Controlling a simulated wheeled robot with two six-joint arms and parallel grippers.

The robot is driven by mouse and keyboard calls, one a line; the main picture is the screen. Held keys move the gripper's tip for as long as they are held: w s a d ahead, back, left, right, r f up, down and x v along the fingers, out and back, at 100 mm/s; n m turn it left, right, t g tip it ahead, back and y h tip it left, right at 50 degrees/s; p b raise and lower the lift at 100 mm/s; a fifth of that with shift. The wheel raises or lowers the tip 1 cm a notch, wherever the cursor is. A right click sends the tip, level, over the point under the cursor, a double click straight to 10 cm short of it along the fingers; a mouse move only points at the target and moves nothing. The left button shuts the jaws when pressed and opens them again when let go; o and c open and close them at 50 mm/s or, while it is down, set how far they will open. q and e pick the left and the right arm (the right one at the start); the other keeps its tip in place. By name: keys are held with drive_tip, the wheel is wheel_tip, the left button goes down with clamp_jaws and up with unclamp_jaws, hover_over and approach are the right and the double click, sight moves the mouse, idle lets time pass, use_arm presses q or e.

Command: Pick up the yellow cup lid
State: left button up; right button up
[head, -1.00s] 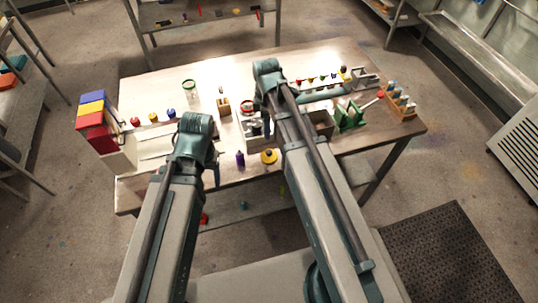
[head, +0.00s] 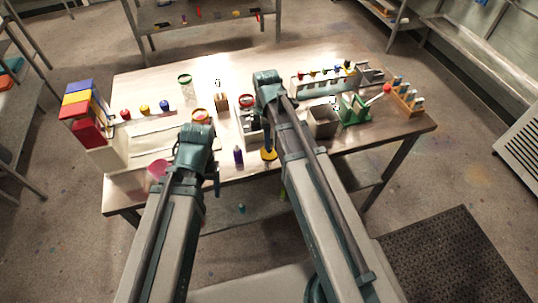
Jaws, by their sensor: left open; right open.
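The yellow lid (head: 269,156) is a small round disc lying near the front edge of the table, right of a purple bottle (head: 238,154). My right gripper (head: 268,143) points down just above the lid, and its finger covers part of the lid's middle. The jaws are open; I cannot tell whether they touch the lid. My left gripper (head: 216,183) is open by the front edge, left of the purple bottle, mostly hidden behind its own wrist. It holds nothing that I can see.
A grey box (head: 322,122), green stand (head: 354,108) and wooden rack (head: 407,97) are at the right.

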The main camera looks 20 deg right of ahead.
sight(271, 154)
drive_tip(key=f+b, duration=0.5)
drive_tip(key=shift+s+d+f, duration=0.15)
drive_tip(key=shift+s+d, duration=0.05)
clamp_jaws()
idle(0.3)
